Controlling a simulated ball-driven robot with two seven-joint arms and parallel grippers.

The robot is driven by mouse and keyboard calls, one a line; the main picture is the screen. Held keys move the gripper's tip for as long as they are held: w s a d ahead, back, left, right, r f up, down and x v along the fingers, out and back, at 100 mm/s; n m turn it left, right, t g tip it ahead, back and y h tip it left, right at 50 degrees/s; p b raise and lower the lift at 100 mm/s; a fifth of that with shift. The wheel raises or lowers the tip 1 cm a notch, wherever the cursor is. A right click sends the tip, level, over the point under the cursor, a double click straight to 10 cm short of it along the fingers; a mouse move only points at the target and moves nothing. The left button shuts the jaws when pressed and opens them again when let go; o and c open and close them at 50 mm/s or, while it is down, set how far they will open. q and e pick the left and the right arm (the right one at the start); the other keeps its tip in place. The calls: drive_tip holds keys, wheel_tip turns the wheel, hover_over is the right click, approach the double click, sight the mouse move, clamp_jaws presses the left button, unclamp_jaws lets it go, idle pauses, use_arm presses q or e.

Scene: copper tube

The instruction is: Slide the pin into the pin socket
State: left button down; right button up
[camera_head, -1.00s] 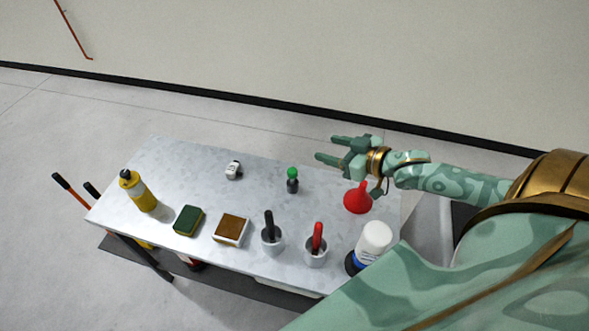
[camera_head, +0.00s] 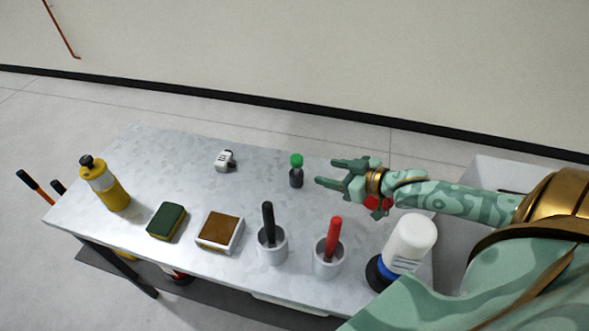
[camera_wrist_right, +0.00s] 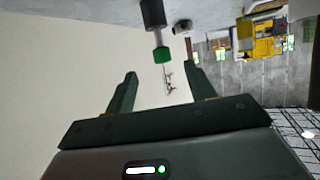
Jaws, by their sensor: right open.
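A small dark piece with a green top (camera_head: 296,170) stands upright near the table's back edge. It may be the pin, or the pin in a holder; I cannot tell. In the right wrist view its green end (camera_wrist_right: 162,54) points toward my fingers. My right gripper (camera_head: 326,171) is open and empty, to the right of the green-topped piece and apart from it. In the wrist view its two fingers (camera_wrist_right: 160,76) lie spread to either side of the green end's line. I cannot tell which thing is the pin socket. My left gripper is not in view.
The grey table holds a white fitting (camera_head: 226,162), a yellow bottle (camera_head: 112,190), a sponge (camera_head: 166,222), a brown-topped block (camera_head: 220,232), two cups with black (camera_head: 272,248) and red (camera_head: 330,260) handles, and a white bottle (camera_head: 410,240). My right arm partly hides a red funnel (camera_head: 376,204).

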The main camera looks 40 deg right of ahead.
sight(292, 165)
drive_tip(key=b+x, duration=0.3)
drive_tip(key=x, duration=0.5)
drive_tip(key=shift+w+f+b, duration=0.15)
drive_tip(key=shift+f+b, duration=0.1)
drive_tip(key=shift+b, duration=0.1)
drive_tip(key=b+x, duration=0.3)
drive_tip(key=x, duration=0.2)
drive_tip(key=shift+w+a+f, duration=0.15)
drive_tip(key=shift+w, duration=0.15)
drive_tip(key=shift+r, duration=0.2)
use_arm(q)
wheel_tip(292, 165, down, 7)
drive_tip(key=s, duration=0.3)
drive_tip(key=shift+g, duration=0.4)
use_arm(e)
drive_tip(key=c, duration=1.1)
